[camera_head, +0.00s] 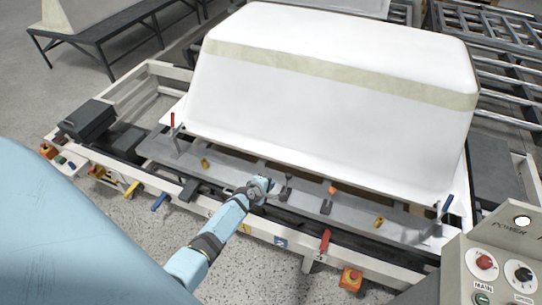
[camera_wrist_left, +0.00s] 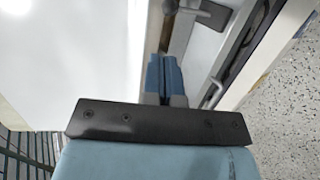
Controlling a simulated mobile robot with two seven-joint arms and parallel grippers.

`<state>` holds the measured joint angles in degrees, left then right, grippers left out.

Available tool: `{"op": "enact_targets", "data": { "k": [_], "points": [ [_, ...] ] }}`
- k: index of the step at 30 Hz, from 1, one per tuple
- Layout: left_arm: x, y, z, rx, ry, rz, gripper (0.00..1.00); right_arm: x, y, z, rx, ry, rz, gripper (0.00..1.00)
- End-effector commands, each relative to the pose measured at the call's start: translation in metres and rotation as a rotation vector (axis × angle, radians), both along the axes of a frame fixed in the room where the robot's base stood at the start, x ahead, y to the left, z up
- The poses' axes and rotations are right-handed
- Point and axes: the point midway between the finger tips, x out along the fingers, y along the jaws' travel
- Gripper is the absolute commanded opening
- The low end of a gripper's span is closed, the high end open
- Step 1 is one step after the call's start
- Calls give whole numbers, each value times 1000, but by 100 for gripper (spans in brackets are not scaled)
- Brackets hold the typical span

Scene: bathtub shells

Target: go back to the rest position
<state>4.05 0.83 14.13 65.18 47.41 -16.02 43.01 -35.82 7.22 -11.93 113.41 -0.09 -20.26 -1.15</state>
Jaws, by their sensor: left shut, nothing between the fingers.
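My left gripper (camera_head: 262,187) is over the front edge of the grey bench fixture, in front of the white bathtub shell (camera_head: 320,100). It is close to a dark clamp with a lever. In the left wrist view its two blue fingers (camera_wrist_left: 164,72) are together with nothing between them. The shell's white wall also fills the left of that view (camera_wrist_left: 65,60). The shell stands upside down on the fixture, with a beige band around its upper part. My right gripper is not in view.
Small levers with red, blue, yellow and orange (camera_head: 332,190) handles stand along the fixture's front. A control panel (camera_head: 500,262) with a red button stands at the lower right. A dark table (camera_head: 105,32) stands at the upper left. Speckled floor is open in front.

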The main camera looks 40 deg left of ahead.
Motion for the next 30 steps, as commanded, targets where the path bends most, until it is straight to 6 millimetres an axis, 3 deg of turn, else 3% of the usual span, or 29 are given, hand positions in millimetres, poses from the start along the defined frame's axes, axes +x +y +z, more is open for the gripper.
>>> {"op": "enact_targets", "data": {
  "k": [8,11,14,17,24,27,30],
  "points": [
    [-1,0,0,5,1,-3,0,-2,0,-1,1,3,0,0],
    [-12,-4,0,70,7,-50,0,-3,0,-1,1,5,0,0],
    [-42,-16,3,253,19,-181,0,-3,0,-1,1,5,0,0],
    [-87,-43,13,521,22,-389,0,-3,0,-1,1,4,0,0],
    [-204,-131,64,1130,-54,-883,0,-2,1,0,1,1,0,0],
    [-239,-158,87,1294,-100,-1008,0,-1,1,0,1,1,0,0],
    [-259,-174,104,1396,-132,-1077,0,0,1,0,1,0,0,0]
  ]
}}
